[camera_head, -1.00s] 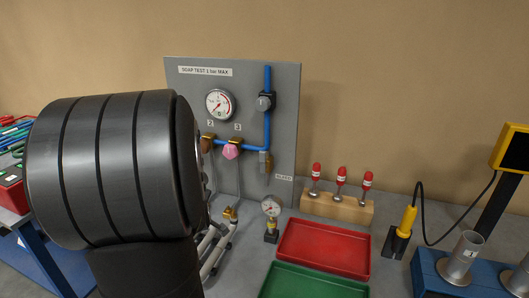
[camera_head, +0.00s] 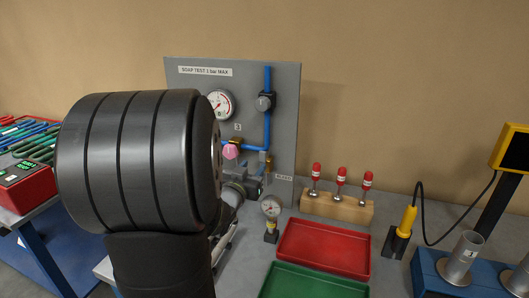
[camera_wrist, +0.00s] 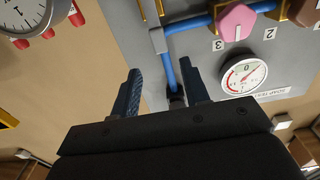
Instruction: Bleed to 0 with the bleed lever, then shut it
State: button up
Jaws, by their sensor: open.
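My gripper (camera_wrist: 160,88) is open, its two dark blue fingers apart and empty in the wrist view. In the head view, my gripper (camera_head: 252,174) is in front of the lower right of the grey panel, largely hidden by my wrist. The brass bleed fitting (camera_head: 268,165) is beside the BLEED label (camera_head: 284,177), close to the fingers; I cannot make out its lever's position or any contact. The panel's pressure gauge (camera_head: 220,104) is partly covered by my arm; it shows whole in the wrist view (camera_wrist: 243,74), its reading too small to be sure of.
The pink knob (camera_head: 231,151) and dark regulator knob (camera_head: 264,101) sit on the panel's blue pipe (camera_head: 267,128). A small standing gauge (camera_head: 271,208), red tray (camera_head: 285,270) and wooden block (camera_head: 340,208) with red-topped tools stand below and right.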

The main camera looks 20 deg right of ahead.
aim_at(262, 155)
jog(key=x, duration=1.1)
grip_shut()
